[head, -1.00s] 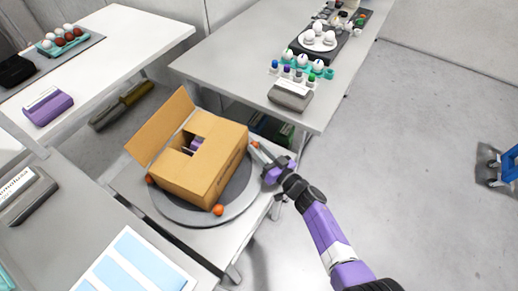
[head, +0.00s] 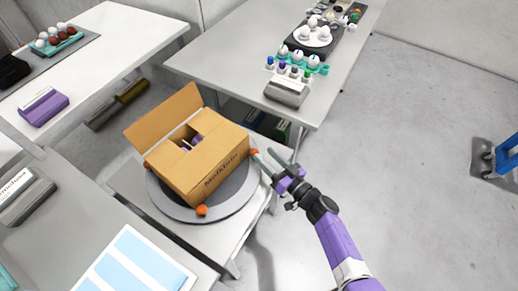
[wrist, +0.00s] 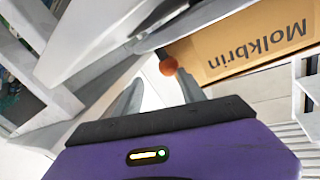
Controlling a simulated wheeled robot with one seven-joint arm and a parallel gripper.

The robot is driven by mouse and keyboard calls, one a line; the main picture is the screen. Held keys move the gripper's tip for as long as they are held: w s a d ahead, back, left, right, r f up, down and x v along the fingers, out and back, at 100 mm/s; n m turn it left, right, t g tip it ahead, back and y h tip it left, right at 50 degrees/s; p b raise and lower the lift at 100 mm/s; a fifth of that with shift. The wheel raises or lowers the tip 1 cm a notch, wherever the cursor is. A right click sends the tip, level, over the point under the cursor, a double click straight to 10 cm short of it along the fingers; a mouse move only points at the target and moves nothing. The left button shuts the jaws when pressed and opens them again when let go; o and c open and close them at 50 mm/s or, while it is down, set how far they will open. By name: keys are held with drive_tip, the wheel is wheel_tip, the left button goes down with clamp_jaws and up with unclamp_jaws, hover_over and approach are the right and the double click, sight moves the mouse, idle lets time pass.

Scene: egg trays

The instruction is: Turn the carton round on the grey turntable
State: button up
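The open brown cardboard carton (head: 205,165) sits on the round grey turntable (head: 232,197), its back flap raised and dark printing on its front right side. That side reads "Molkbrin" in the wrist view (wrist: 245,48). Orange knobs stand on the turntable rim: one at the front (head: 202,210), one at the left, and one at the right (head: 254,153). My gripper (head: 272,162) is at the right of the turntable, fingers apart, by the right knob. In the wrist view that knob (wrist: 168,66) shows near the right fingertip, and nothing is visibly held between the fingers.
A grey table (head: 255,50) with egg trays, small bottles and a white plate stands behind. A white table (head: 90,50) at the left holds an egg tray and a purple block (head: 44,106).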

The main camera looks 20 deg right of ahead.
drive_tip(key=shift+s+d+f, duration=0.1)
drive_tip(key=shift+s+d, duration=0.4)
drive_tip(key=shift+s, duration=0.4)
drive_tip(key=shift+a, duration=0.1)
